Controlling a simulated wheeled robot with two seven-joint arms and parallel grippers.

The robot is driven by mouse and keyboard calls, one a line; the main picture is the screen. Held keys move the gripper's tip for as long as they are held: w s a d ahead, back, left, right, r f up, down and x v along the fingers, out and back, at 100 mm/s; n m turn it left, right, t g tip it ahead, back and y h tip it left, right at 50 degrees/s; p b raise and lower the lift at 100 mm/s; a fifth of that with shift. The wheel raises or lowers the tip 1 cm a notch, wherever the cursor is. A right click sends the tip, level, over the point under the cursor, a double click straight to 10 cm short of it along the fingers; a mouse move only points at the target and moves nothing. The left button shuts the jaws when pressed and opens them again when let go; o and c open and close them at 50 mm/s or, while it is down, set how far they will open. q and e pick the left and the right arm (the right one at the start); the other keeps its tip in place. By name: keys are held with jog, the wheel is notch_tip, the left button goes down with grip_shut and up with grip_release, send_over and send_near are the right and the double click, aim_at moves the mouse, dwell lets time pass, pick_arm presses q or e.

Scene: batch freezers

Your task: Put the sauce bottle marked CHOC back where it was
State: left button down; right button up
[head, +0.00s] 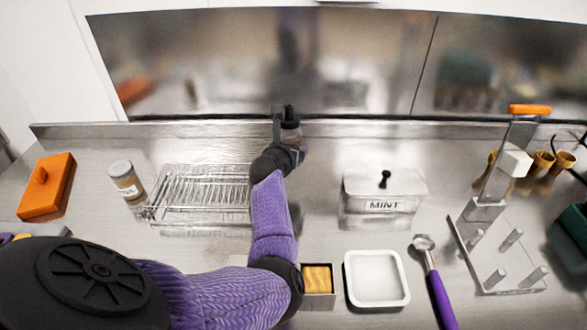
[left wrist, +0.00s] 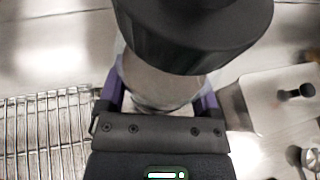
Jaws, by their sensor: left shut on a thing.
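A bottle (head: 290,131) with a black cap stands upright in my left gripper (head: 288,146), near the back edge of the steel counter. No label shows, so I cannot read CHOC on it. In the left wrist view the bottle's wide black cap (left wrist: 195,35) fills the top, with its clear body below. The purple fingers of the left gripper (left wrist: 160,100) are shut on either side of that body. I cannot tell whether the bottle's base touches the counter. My right gripper is not in view.
A wire rack (head: 200,193) lies left of the bottle, with a labelled jar (head: 127,181) and an orange block (head: 47,187) beyond it. A MINT container (head: 384,190) stands to the right. A white tray (head: 405,282), purple-handled scoop (head: 440,298) and clear stand (head: 498,248) are nearer.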

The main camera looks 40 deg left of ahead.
pick_arm(q)
notch_tip(320, 180, down, 9)
jog(key=b, duration=0.4)
jog(key=shift+r, duration=0.1)
